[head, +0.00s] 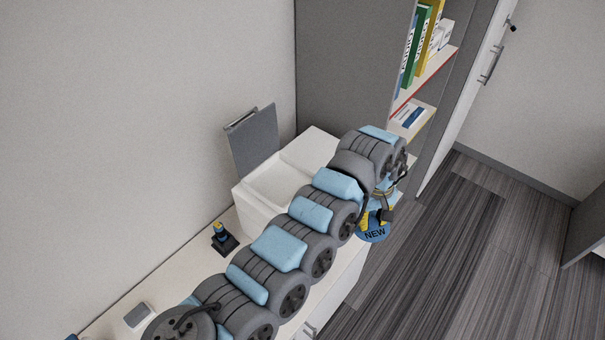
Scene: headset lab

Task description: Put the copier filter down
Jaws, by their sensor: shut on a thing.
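The copier filter appears to be the round blue piece marked "NEW" (374,236) in the head view. My gripper (376,216), with yellow parts at its fingers, is shut on it from above. The filter hangs beside the right side of the white copier-like box (262,211), over or just past the counter's edge; its exact height is unclear. My arm hides part of the box and much of the counter.
The box has a raised grey lid (254,140) and an open top. A small dark stand with a blue-and-yellow item (220,236) and a small grey-white device (138,315) sit on the white counter (178,273). A bookshelf (432,78) stands behind; open striped floor (450,255) lies right.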

